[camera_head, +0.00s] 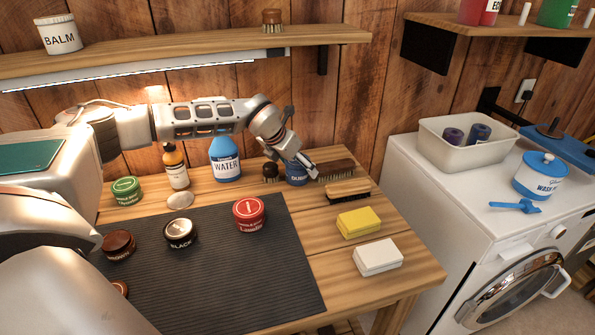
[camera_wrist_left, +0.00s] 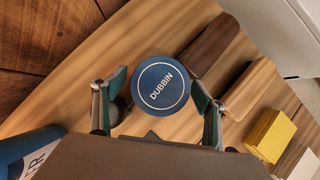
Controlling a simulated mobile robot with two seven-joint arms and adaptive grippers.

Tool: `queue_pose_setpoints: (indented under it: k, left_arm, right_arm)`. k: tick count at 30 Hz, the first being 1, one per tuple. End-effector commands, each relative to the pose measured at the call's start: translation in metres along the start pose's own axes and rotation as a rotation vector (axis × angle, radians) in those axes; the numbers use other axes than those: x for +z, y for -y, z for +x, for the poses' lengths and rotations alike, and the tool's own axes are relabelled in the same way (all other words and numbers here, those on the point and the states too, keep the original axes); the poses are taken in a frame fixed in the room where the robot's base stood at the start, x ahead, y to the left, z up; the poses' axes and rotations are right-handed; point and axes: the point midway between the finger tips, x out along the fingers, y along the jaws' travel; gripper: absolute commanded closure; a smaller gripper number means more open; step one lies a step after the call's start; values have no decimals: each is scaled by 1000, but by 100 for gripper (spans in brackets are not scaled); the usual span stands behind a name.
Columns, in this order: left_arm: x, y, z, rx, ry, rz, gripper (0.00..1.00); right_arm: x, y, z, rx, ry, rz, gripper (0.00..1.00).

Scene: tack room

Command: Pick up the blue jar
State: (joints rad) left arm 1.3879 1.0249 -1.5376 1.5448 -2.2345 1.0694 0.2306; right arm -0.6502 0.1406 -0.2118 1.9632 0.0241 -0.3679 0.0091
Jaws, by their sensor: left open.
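The blue jar (camera_head: 296,178) stands at the back of the wooden table, partly hidden behind my left gripper (camera_head: 306,168). In the left wrist view its round blue lid (camera_wrist_left: 161,86) reads DUBBIN and faces the camera. My left gripper (camera_wrist_left: 157,105) is open, with one finger on each side of the jar and visible gaps to the lid. I cannot tell how far the fingertips reach down beside it. My right gripper does not show in either view.
Brushes (camera_head: 348,190) lie close to the right of the jar, and a small round brush (camera_head: 270,171) stands just left. A blue WATER bottle (camera_head: 225,160) stands further left. Yellow (camera_head: 359,222) and white (camera_head: 378,257) blocks lie at the front right. A shelf (camera_head: 190,55) hangs above.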

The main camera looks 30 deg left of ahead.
Motion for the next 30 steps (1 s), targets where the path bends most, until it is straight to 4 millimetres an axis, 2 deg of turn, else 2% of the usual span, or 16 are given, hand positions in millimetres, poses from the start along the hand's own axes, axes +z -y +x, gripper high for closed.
queue_pose_setpoints:
  k: [4,9,10,20,23,30]
  left_arm:
    - [0,0,0,0,0,0,31]
    - [0,0,0,0,-1,0,75]
    - [0,0,0,0,-1,0,78]
    - [4,0,-6,0,2,0,79]
    - [11,0,-17,0,4,0,79]
    - [37,0,-56,1,6,0,79]
  right_arm:
    - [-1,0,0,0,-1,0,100]
    - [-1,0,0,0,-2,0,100]
    - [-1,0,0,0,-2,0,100]
    - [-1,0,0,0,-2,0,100]
    - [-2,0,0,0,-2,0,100]
    - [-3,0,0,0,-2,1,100]
